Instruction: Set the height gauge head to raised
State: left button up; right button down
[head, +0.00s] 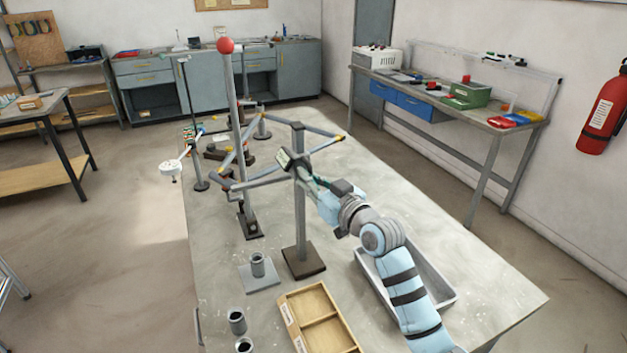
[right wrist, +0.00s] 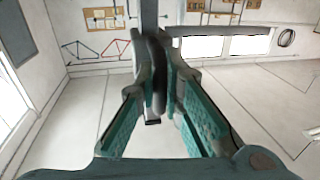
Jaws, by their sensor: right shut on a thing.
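The height gauge is a grey upright post (head: 300,222) on a dark square base (head: 304,262) on the table. Its dark head (head: 286,159), with a pale face, sits on the upper part of the post, a little below the top. My right gripper (head: 304,178) reaches in from the right and is shut on the gauge head. In the right wrist view the teal fingers close on both sides of a dark grey part (right wrist: 157,75), with the post above it. The fingers hide some of the head. My left gripper is not in view.
A tall lever with a red ball (head: 226,45) stands left of the gauge.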

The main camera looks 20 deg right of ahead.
jog(key=c, duration=1.7)
grip_release()
jog(key=v, duration=1.2)
jog(key=shift+a, duration=0.1)
